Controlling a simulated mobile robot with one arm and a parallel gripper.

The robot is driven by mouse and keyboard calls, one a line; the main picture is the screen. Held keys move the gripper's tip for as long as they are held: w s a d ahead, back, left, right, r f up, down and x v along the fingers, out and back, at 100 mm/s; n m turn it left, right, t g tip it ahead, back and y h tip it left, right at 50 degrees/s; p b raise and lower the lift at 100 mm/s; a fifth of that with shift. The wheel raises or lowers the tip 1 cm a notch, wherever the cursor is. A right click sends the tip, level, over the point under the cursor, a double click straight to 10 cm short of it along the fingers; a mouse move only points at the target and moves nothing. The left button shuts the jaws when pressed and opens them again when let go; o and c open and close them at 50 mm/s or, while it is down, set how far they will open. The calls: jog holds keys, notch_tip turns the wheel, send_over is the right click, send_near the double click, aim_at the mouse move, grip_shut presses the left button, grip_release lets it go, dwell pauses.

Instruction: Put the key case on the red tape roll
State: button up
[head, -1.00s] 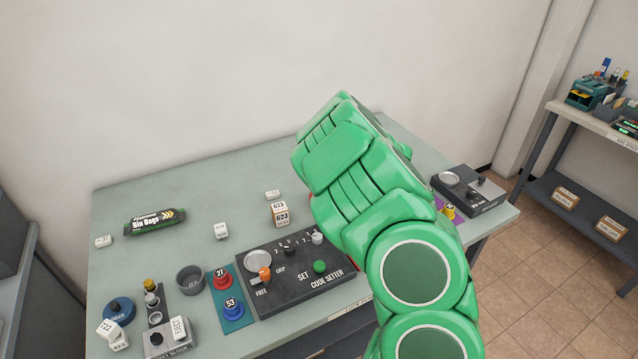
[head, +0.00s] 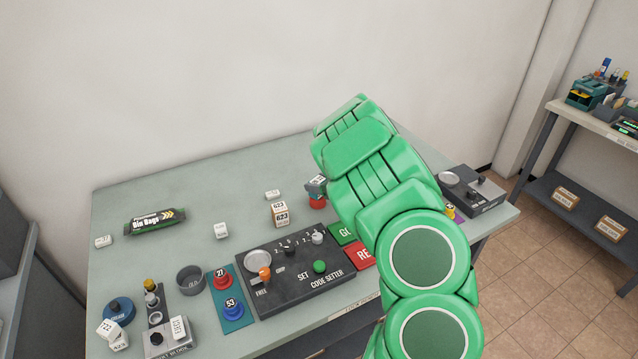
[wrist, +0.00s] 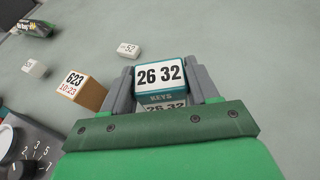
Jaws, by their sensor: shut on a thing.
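The key case (wrist: 161,76) is a small white and teal box marked "26 32" and "KEYS". It sits between the two grey fingers of my gripper (wrist: 162,83), which is shut on it. In the head view the case is small and partly hidden by my green arm. The red tape roll (head: 317,203) shows in the head view directly below the fingers, partly covered by my arm. I cannot tell whether the case touches the roll. The roll is hidden in the wrist view.
A box marked 623 (head: 280,214) stands just left of the roll, with a small white block (head: 272,195) behind it. The code setter panel (head: 283,293) lies in front. Green (head: 343,233) and red (head: 360,256) pads lie near the arm. The back of the table is clear.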

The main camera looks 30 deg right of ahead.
jog(key=shift+f, duration=0.1)
jog(key=o, duration=1.1)
jog(key=v, duration=1.2)
